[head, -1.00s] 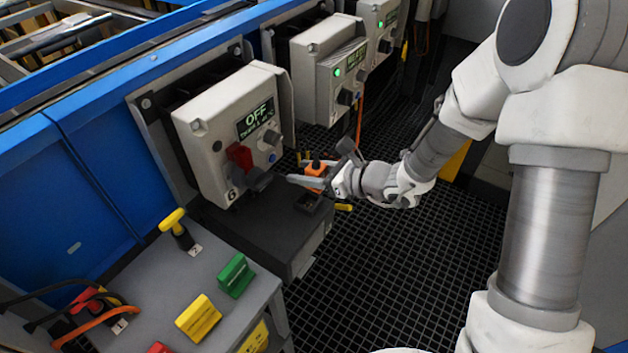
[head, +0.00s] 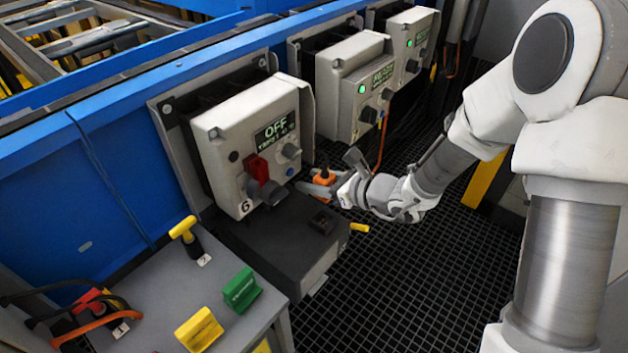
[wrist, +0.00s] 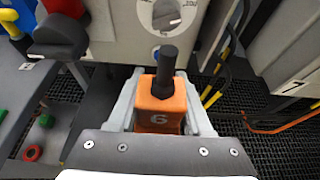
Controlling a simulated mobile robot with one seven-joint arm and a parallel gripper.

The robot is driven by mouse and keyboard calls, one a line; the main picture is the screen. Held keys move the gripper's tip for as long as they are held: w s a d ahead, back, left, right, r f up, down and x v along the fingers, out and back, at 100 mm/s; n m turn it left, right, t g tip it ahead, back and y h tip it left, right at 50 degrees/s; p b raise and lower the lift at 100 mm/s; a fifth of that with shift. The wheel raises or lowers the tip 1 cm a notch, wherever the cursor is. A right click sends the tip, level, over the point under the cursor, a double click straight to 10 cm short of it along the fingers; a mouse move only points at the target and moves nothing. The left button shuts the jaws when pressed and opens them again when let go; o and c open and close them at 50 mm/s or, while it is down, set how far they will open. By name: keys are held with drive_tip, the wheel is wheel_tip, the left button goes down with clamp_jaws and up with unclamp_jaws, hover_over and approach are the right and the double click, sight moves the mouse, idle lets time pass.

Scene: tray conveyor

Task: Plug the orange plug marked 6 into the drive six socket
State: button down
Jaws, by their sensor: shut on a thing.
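The orange plug marked 6 (wrist: 160,112) is upright between the fingers of my gripper (wrist: 160,100), its black stem pointing up in the wrist view. In the head view the plug (head: 324,178) shows small in my gripper (head: 322,184), right of the drive six box. My gripper is shut on it, above the black ledge. The drive six box (head: 225,150) is grey, with an OFF display, a red handle (head: 257,168) and a label 6. A dark round fitting (head: 273,193) sits at its lower edge; I cannot tell whether it is the socket.
A black ledge (head: 270,245) with a small dark block (head: 323,222) lies below the box. A grey bench (head: 215,265) at lower left holds yellow and green handles. Two lit boxes (head: 345,85) stand farther back. Dark grating (head: 410,270) is open floor.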

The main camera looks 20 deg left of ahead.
drive_tip(key=shift+f+b, duration=2.4)
drive_tip(key=shift+f, duration=0.4)
drive_tip(key=shift+f+b, duration=1.65)
drive_tip(key=shift+b, duration=0.4)
drive_tip(key=shift+c, duration=1.2)
unclamp_jaws()
drive_tip(key=shift+r, duration=0.1)
drive_tip(key=p+v, duration=0.5)
drive_tip(key=v, duration=1.2)
drive_tip(key=shift+d+r+p, duration=0.2)
drive_tip(key=shift+p, duration=0.1)
